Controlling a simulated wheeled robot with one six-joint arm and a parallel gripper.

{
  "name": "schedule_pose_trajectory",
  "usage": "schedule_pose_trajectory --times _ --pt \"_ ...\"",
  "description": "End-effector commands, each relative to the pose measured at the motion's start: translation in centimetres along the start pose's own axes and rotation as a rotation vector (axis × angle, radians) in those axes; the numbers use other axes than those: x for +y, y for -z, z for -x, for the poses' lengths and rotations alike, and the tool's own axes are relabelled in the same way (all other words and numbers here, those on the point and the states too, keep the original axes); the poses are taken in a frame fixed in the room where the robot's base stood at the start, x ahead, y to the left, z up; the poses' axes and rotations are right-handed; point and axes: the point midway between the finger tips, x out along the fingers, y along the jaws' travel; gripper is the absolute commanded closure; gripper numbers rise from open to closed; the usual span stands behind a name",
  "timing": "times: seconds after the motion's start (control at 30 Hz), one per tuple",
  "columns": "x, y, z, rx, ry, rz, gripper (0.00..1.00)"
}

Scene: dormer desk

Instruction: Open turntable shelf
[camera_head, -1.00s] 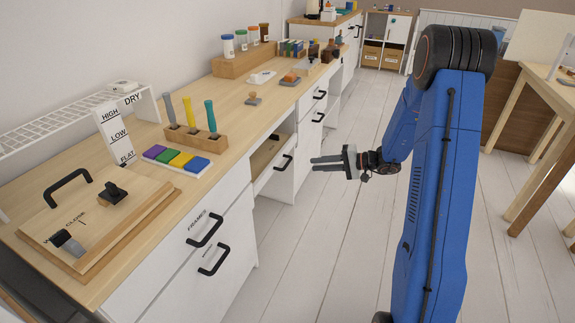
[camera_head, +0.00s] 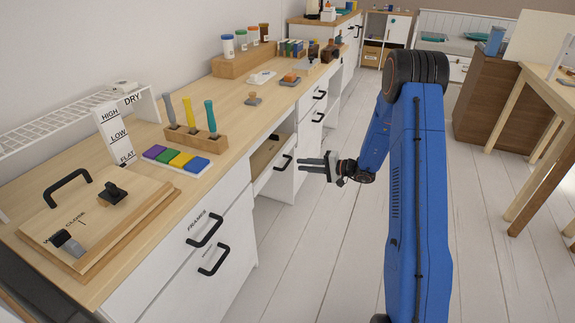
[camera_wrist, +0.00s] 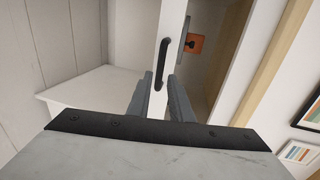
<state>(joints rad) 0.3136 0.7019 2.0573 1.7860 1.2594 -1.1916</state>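The shelf (camera_head: 264,153) sits in an opening in the desk front, its wooden top partly showing under the desktop. Its white front carries a black bar handle (camera_head: 283,163). In the wrist view the handle (camera_wrist: 162,63) is upright in the picture, just beyond my fingertips and in line with the gap between them. My gripper (camera_head: 300,164) is open and empty, to the right of the handle at about its height. Its two grey fingers show apart in the wrist view (camera_wrist: 159,85). An orange-brown item (camera_wrist: 191,45) lies behind the white front.
White drawers with black handles (camera_head: 206,231) stand left of the shelf, and more drawers (camera_head: 312,116) stand to the right. The desktop holds a tool block (camera_head: 196,137), colour pads (camera_head: 176,160) and jars. The floor (camera_head: 290,260) by the desk is clear. A wooden table (camera_head: 550,130) stands at right.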

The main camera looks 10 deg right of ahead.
Motion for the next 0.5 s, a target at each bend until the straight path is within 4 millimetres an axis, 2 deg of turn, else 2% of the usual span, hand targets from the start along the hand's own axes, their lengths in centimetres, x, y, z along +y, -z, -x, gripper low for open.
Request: schedule_pose_trajectory --times 0.03,0.3,0.5 --pt "0.0 -0.1 -1.1 -0.003 0.000 0.001 0.81" --pt "0.0 -0.1 -5.5 -0.003 0.000 0.001 0.81" --pt "0.0 0.0 -7.6 -0.002 -0.001 0.000 0.81"
